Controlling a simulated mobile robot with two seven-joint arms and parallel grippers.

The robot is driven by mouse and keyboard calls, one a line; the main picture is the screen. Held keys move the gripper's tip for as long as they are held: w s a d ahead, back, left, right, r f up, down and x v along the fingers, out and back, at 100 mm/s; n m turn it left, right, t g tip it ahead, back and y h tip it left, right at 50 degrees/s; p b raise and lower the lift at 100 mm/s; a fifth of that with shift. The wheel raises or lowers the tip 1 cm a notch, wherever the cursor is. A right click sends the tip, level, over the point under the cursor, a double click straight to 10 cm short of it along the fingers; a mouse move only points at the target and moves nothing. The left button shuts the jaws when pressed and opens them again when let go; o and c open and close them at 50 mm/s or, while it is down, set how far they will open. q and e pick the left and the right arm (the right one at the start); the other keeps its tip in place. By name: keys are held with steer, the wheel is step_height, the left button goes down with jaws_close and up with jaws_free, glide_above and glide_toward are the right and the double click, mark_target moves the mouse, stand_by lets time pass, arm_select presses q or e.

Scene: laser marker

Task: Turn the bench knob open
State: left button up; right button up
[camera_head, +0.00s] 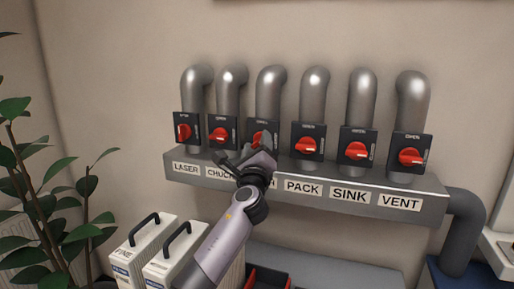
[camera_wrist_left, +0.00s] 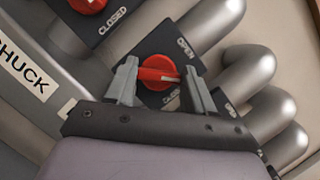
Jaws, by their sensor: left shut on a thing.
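The bench knob is the red knob (camera_head: 259,136) on the third black plate from the left in the head view, with its label mostly hidden behind my arm. In the left wrist view, the red knob (camera_wrist_left: 158,68) sits on its black plate between OPEN and CLOSED markings. The white mark on its handle points right, between the two words. My left gripper (camera_head: 245,147) reaches up to this valve from below. In the wrist view, its two grey fingers (camera_wrist_left: 158,78) stand on either side of the knob, shut on it. My right gripper is not in view.
Similar red knobs stand on both sides: CHUCK (camera_head: 218,135) close on the left, PACK (camera_head: 308,146) on the right. A grey labelled duct (camera_head: 415,207) runs below them. White cases with black handles (camera_head: 140,245) and a plant (camera_head: 55,200) are at lower left.

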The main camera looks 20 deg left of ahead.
arm_select(q)
steer(key=n+g, duration=0.1)
steer(key=n, duration=0.1)
steer(key=n+y, duration=0.1)
steer(key=n, duration=0.2)
steer(key=shift+d+n+g, duration=0.1)
steer(key=shift+n+g, duration=0.2)
steer(key=shift+g, duration=0.1)
steer(key=n+g+p, duration=0.1)
steer(key=n, duration=0.1)
steer(key=shift+r+n+y, duration=0.1)
steer(key=shift+n+y, duration=0.2)
steer(key=shift+n+g+p, duration=0.5)
steer(key=shift+n+p, duration=0.15)
steer(key=shift+n, duration=0.75)
steer(key=o, duration=1)
steer(key=shift+o, duration=0.2)
steer(key=v, duration=0.7)
steer(key=shift+b, duration=0.4)
